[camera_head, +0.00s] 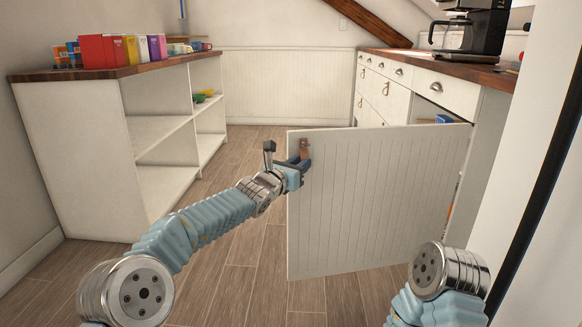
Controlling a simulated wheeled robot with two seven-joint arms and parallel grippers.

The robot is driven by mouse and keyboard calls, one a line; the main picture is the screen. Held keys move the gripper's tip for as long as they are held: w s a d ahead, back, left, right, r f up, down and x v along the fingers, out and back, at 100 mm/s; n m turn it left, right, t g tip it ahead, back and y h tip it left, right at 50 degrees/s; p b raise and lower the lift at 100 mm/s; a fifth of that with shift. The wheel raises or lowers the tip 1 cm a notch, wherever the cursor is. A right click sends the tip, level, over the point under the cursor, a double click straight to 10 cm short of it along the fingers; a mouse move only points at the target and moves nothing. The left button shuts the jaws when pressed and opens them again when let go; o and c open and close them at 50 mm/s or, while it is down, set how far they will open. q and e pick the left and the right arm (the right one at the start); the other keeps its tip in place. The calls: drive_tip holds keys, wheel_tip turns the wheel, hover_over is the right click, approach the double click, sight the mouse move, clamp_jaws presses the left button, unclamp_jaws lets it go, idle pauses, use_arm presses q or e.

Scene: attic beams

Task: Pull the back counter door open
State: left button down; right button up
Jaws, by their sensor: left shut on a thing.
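The back counter door (380,200) is a white panel with vertical grooves. It stands swung out from the right-hand counter into the aisle, hinged at its right side. A small brown handle (304,146) sits near its upper left edge. My left gripper (302,163) is at this handle, shut on it, with the arm reaching in from the lower left. Part of the counter's inside shows above the door, with something blue in it. My right arm shows only in part at the lower right, and its gripper is out of view.
The right counter (440,66) has a wooden top, white drawers and a black coffee maker (472,32). A white open shelf unit (130,140) stands left, with colourful boxes (120,50) on top. The wooden floor (235,265) between is clear. A white wall rises at the right.

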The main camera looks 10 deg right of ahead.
use_arm(q)
drive_tip(key=d, duration=0.1)
drive_tip(key=s+d, duration=0.1)
drive_tip(key=shift+s+d+f, duration=0.1)
drive_tip(key=shift+s+d, duration=0.15)
drive_tip(key=shift+d, duration=0.15)
drive_tip(key=c, duration=1)
unclamp_jaws()
drive_tip(key=shift+d, duration=0.2)
drive_tip(key=shift+o, duration=0.2)
drive_tip(key=shift+a+f, duration=0.1)
drive_tip(key=w+a+b+v, duration=0.1)
drive_tip(key=b+v, duration=0.3)
drive_tip(key=v, duration=1)
drive_tip(key=shift+a, duration=0.2)
